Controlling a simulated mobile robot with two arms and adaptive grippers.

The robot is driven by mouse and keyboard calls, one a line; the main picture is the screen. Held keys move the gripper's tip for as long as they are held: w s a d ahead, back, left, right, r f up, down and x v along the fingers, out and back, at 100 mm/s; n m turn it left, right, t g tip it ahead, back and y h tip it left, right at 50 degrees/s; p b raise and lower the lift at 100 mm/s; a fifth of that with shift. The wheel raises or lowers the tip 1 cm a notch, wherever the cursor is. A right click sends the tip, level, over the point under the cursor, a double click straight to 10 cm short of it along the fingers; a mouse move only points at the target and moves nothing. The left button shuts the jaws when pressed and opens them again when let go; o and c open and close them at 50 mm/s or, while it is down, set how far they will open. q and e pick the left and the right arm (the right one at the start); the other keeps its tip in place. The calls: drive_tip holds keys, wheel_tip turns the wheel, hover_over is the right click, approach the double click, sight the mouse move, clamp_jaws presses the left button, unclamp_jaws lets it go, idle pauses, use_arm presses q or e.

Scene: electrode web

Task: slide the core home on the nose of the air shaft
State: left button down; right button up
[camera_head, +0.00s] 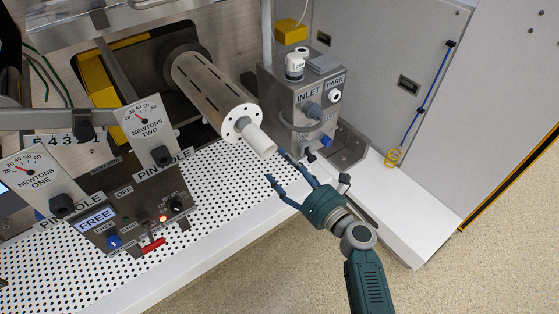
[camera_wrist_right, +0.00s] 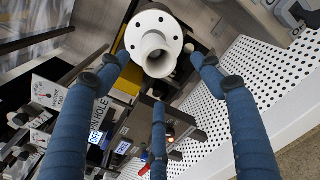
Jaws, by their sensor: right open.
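The air shaft (camera_head: 205,82) is a slotted metal cylinder reaching forward over the perforated table. Its round end face (camera_head: 236,116) has a ring of holes; this face also shows in the wrist view (camera_wrist_right: 147,24). A pale hollow tube, apparently the core (camera_head: 259,140), sticks out from the nose, its open end facing the wrist camera (camera_wrist_right: 158,58). I cannot tell how deep it sits. My right gripper (camera_head: 278,168) is open and empty, just below and right of the tube's end, its blue fingers spread and apart from it. My left gripper is not in view.
A grey box labelled INLET and PARK (camera_head: 311,97) stands right of the shaft. A control panel with dials and a FREE display (camera_head: 96,219) stands at left. The perforated white table (camera_head: 225,190) is clear below the shaft. A grey cabinet (camera_head: 385,75) stands at the right.

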sight(259, 141)
drive_tip(key=shift+s+d, duration=0.1)
